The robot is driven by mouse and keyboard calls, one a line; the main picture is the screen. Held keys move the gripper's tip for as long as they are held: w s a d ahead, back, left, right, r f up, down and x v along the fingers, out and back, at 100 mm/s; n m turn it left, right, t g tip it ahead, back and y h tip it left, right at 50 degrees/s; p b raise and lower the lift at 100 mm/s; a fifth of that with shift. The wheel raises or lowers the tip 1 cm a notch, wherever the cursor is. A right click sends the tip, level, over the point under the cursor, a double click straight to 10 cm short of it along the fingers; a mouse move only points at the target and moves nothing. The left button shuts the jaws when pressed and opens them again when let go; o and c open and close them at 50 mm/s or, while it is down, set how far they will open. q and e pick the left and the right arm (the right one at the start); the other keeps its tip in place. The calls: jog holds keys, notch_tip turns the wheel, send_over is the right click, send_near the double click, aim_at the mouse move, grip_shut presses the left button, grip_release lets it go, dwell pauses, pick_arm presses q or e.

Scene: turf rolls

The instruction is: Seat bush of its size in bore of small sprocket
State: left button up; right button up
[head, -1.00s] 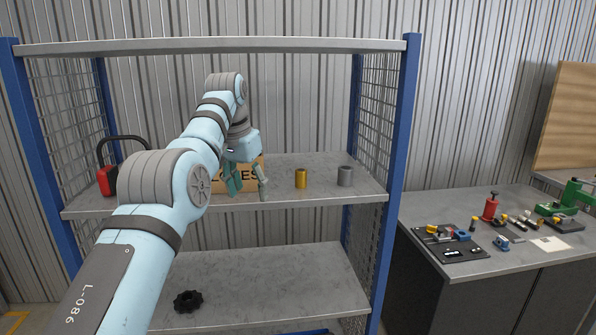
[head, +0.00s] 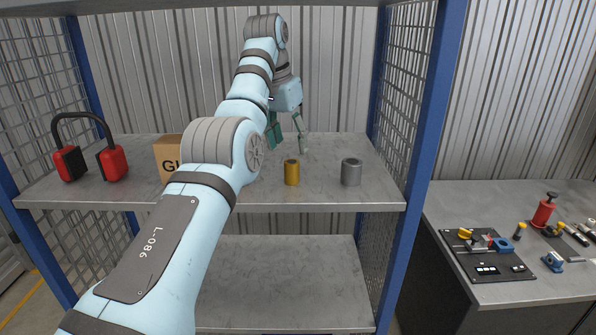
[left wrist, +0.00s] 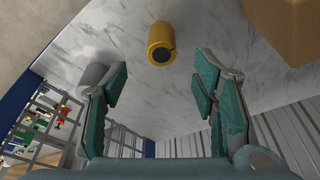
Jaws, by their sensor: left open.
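A gold bush (head: 292,172) stands upright on the upper shelf, with a wider grey bush (head: 351,172) to its right. My left gripper (head: 288,138) is open and empty above the shelf, beyond the gold bush in the head view. In the left wrist view the gold bush (left wrist: 160,46) lies ahead of the gap between my open fingers (left wrist: 160,90), apart from them. The grey bush (left wrist: 93,78) is partly hidden behind one finger there. No sprocket shows now. My right gripper is out of view.
A cardboard box (head: 168,162) stands on the upper shelf (head: 250,197), partly behind my left arm. Red-and-black headphone-like gear (head: 112,163) is at the left. Blue posts and mesh sides bound the rack. A cluttered bench (head: 440,215) is at the right.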

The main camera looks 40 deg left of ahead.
aim_at(292, 162)
pick_arm(q)
notch_tip(292, 162, down, 4)
jog(key=shift+a+r+b, duration=0.15)
jog(key=shift+r+b, duration=0.1)
jog(key=shift+b, duration=0.25)
jog(key=p, duration=0.3)
jog(key=shift+w+a+r, duration=0.1)
jog(key=shift+w, duration=0.25)
jog(key=shift+w+f+p, duration=0.5)
jog(key=shift+f+p, duration=0.15)
jog(key=shift+f, duration=0.3)
jog(key=shift+s+r, duration=0.1)
jog(key=shift+s, duration=0.1)
jog(key=shift+c, duration=0.8)
jog(key=shift+s, duration=0.1)
jog(key=c, duration=0.3)
grip_shut()
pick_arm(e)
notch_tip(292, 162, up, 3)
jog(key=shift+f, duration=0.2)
